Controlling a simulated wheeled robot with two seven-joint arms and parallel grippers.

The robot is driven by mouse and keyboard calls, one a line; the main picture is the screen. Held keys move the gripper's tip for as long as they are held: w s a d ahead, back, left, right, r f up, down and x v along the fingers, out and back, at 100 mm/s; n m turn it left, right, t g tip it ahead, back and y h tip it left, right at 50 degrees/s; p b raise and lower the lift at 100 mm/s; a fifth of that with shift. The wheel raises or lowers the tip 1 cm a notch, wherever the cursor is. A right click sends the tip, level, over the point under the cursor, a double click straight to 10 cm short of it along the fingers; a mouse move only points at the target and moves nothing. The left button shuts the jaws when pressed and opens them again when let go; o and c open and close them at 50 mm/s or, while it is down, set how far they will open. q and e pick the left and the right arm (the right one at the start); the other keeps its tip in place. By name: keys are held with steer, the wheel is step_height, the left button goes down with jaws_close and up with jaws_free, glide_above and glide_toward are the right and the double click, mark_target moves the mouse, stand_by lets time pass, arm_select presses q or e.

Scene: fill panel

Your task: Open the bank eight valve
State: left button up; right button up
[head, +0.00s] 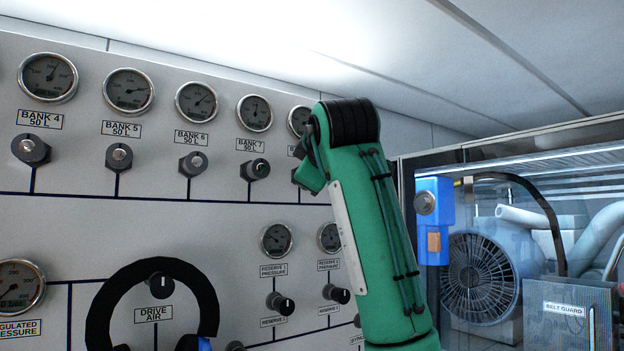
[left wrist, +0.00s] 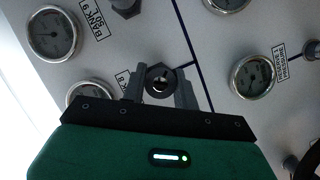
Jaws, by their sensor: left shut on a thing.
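The bank 8 valve is a dark knob on the grey panel, and in the left wrist view its knob (left wrist: 160,78) sits between the two fingers of my left gripper (left wrist: 159,92). The gripper is shut on this knob. A partly covered label reading "K 8" (left wrist: 122,84) is beside the left finger. In the head view my green left arm reaches up to the panel and hides most of the bank 8 valve, its label and part of its gauge (head: 298,121). My right gripper is in neither view.
The bank 7 valve (head: 257,169) is just left of my arm, with more bank valves further left. Reserve valves (head: 282,304) are below. A black curved band (head: 98,312) hangs around the drive air knob (head: 160,285). A glazed compressor cabinet (head: 575,137) stands at right.

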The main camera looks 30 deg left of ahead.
arm_select(q)
steer(key=shift+f+n+t+b, duration=0.25)
steer(key=shift+n+t+b, duration=0.35)
steer(key=shift+n, duration=0.9)
steer(key=o, duration=1)
steer(key=shift+r+y, duration=0.1)
steer(key=shift+y, duration=0.2)
steer(key=shift+c, duration=0.2)
steer(key=shift+d, duration=0.1)
steer(key=b+v, duration=0.5)
steer(key=v, duration=0.8)
steer(key=shift+s+d+b, duration=0.2)
steer(key=shift+s+b, duration=0.05)
steer(key=shift+b, duration=0.1)
